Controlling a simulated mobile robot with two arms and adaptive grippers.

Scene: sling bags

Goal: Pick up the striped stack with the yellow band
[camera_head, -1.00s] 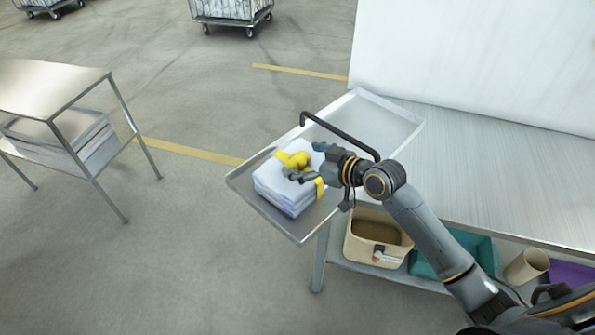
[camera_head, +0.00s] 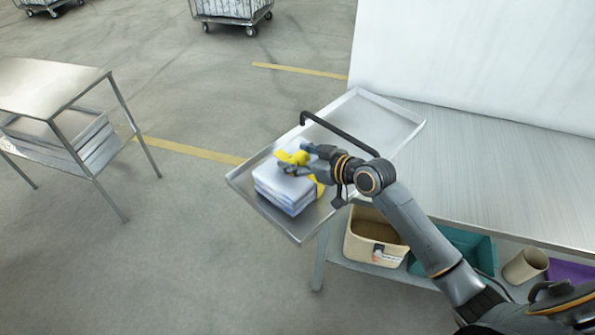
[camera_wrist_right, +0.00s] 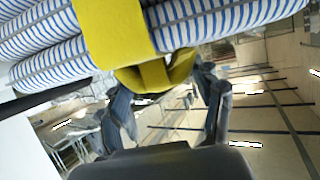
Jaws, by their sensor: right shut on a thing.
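The striped stack (camera_head: 284,187) is folded cloth with a yellow band around it and a yellow loop on top. It sits in the metal tray (camera_head: 375,122), toward the tray's near left end. In the right wrist view the blue-and-white stripes of the stack (camera_wrist_right: 215,14) and the wide yellow band (camera_wrist_right: 115,30) show close up. My right gripper (camera_head: 294,163) is at the top of the stack, shut on the yellow band's loop. In the right wrist view its fingers (camera_wrist_right: 165,90) lie on either side of the loop. My left gripper is in neither view.
A black bar handle (camera_head: 340,132) crosses above the tray. The steel table (camera_head: 490,165) extends right, with a beige bin (camera_head: 362,248) and teal bin (camera_head: 465,245) on its lower shelf. A metal cart (camera_head: 50,88) stands left across open floor.

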